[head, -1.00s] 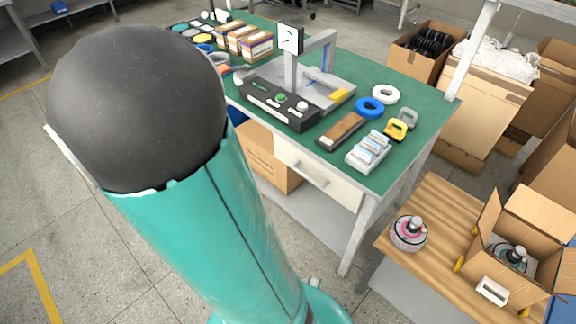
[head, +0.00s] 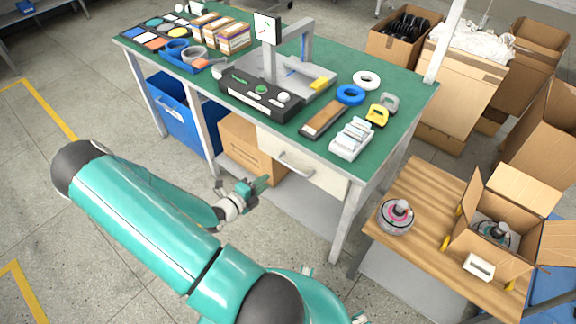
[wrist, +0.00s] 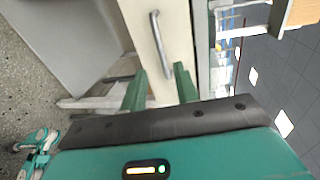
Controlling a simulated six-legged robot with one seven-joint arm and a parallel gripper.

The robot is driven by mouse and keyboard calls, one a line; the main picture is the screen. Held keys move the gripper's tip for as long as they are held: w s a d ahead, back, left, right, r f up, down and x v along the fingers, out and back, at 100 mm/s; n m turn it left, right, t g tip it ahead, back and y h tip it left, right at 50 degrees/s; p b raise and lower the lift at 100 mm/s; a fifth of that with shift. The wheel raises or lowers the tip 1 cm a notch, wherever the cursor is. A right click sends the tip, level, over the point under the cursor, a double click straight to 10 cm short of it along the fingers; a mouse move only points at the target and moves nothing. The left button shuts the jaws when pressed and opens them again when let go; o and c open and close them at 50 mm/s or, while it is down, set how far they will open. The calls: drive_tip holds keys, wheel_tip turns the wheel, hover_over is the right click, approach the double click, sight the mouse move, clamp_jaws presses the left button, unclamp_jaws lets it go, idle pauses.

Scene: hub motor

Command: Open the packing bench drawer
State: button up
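The packing bench (head: 225,110) has a green top and a pale drawer (head: 318,176) under its front edge. The drawer looks closed, with a grey bar handle (head: 296,166) on its front. In the wrist view the handle (wrist: 160,44) shows on the cream drawer front (wrist: 146,22), ahead of the fingers. My gripper (head: 262,188) is in front of the bench, to the left of and below the handle, not touching it. In the wrist view its two green fingers (wrist: 160,86) stand apart with nothing between them.
A cardboard box (head: 250,145) and a blue bin (head: 180,112) sit under the bench. The floor in front of the bench at left is clear.

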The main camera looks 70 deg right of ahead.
sight(287, 166)
drive_tip(key=x, duration=1.4)
drive_tip(key=shift+w+d+f, duration=0.1)
clamp_jaws()
